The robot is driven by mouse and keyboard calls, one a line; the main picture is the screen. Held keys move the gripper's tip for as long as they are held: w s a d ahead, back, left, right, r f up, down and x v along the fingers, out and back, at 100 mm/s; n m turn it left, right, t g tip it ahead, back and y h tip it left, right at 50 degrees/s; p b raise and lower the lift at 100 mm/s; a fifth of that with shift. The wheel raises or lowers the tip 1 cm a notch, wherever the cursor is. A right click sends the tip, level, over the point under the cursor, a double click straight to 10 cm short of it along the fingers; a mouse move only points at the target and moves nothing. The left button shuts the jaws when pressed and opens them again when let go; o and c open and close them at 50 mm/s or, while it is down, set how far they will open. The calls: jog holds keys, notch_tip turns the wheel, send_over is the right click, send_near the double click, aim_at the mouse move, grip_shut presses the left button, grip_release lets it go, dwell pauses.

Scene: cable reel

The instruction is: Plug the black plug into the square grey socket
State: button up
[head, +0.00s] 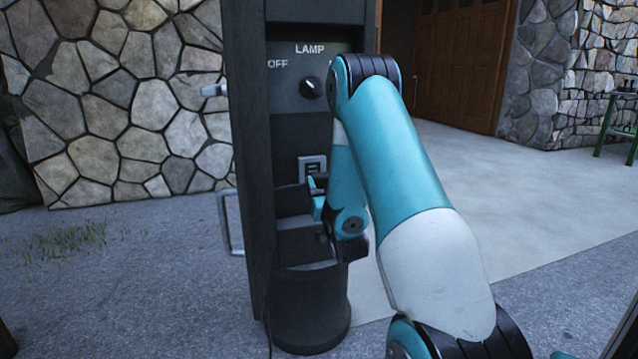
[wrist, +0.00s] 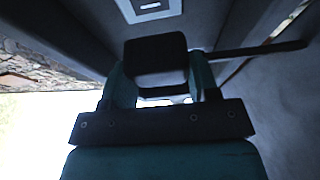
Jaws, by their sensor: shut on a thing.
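The square grey socket (head: 313,168) sits on the dark panel of a black cabinet, below a knob. Part of it also shows at the top edge of the wrist view (wrist: 150,8). My gripper (head: 318,204) is just below the socket in the head view. In the wrist view its two teal fingers (wrist: 161,80) are shut on the black plug (wrist: 155,54), one on each side. The plug is apart from the socket there, with a gap of dark panel between them in the picture. In the head view I cannot make out the plug against the dark cabinet parts.
The black cabinet's side wall (head: 247,130) stands close left of my gripper. A knob (head: 310,88) is above the socket, beside LAMP and OFF lettering. Dark box-shaped parts (head: 297,243) and a round black base (head: 310,310) are below. Paved ground (head: 540,210) is open at right.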

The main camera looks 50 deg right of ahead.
aim_at(313, 166)
jog(key=shift+s+d, duration=0.1)
jog(key=shift+d, duration=0.15)
jog(key=shift+w+d, duration=0.25)
jog(key=shift+w, duration=0.1)
jog(key=shift+w+d+p, duration=0.2)
jog(key=shift+w+d, duration=0.2)
jog(key=shift+w, duration=0.3)
jog(key=shift+w+d+p, duration=0.2)
jog(key=shift+w+d, duration=0.25)
jog(key=shift+w, duration=0.2)
jog(key=shift+w+d+p, duration=0.2)
jog(key=shift+w+d, duration=0.2)
jog(key=shift+w, duration=0.3)
jog(key=shift+b, duration=0.45)
dwell(0.3)
jog(key=shift+w+d, duration=0.3)
jog(key=shift+w, duration=0.15)
dwell(0.5)
jog(key=o, duration=1.3)
jog(key=shift+f, duration=0.1)
